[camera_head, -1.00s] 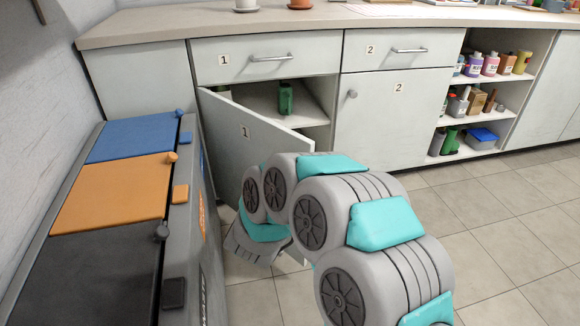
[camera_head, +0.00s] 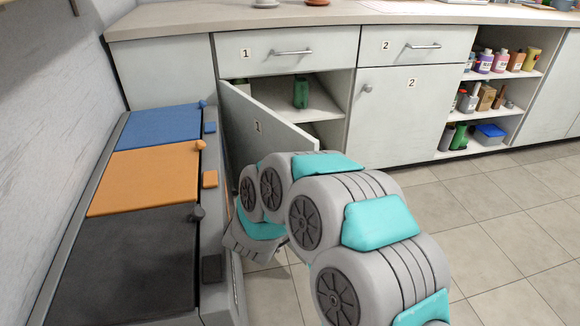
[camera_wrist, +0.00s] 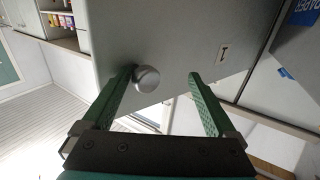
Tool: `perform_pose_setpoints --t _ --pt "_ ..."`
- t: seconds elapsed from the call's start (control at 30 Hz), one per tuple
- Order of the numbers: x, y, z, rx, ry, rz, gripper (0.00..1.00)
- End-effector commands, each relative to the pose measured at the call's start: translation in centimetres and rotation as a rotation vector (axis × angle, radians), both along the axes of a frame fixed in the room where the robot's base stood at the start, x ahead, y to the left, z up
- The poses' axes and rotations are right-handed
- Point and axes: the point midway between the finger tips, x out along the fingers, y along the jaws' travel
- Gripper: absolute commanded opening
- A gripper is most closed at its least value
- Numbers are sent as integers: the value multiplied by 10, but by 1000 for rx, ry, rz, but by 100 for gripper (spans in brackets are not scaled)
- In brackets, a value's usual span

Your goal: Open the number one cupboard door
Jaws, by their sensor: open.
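The number one cupboard door (camera_head: 250,120) stands partly open, swung out from the cabinet with its hinge side at the left. Green items show on the shelf inside, including a green bottle (camera_head: 301,91). In the wrist view the door's pale face (camera_wrist: 170,40) fills the upper middle, with its number label (camera_wrist: 223,53) and round metal knob (camera_wrist: 147,79). My gripper (camera_wrist: 160,80) is open, its green fingers apart; the knob is between them, close to the left finger. I cannot tell whether they touch. In the head view my arm hides the knob and most of my gripper (camera_head: 252,238).
A grey bin unit with blue, orange and black lids (camera_head: 138,190) stands close at the left of the door. Drawer one (camera_head: 290,52) above and cupboard two (camera_head: 405,115) at the right are shut. Open shelves (camera_head: 495,95) stand further right. The tiled floor at the right is clear.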

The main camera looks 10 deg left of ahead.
Motion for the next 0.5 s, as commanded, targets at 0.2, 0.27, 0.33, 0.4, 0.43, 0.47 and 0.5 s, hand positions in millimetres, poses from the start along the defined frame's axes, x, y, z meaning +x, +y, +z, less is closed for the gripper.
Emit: perform_pose_setpoints --t 0.2,0.27,0.33,0.4,0.43,0.47,0.5 --pt "1 2 3 1 -6 6 70" --pt "1 1 3 1 -6 5 70" --pt "1 1 3 1 -7 4 70" --pt "1 1 3 1 -7 4 70" --pt "1 1 3 1 -7 4 70" --pt "1 1 3 1 -7 3 70" --pt "1 0 3 1 -7 3 70"
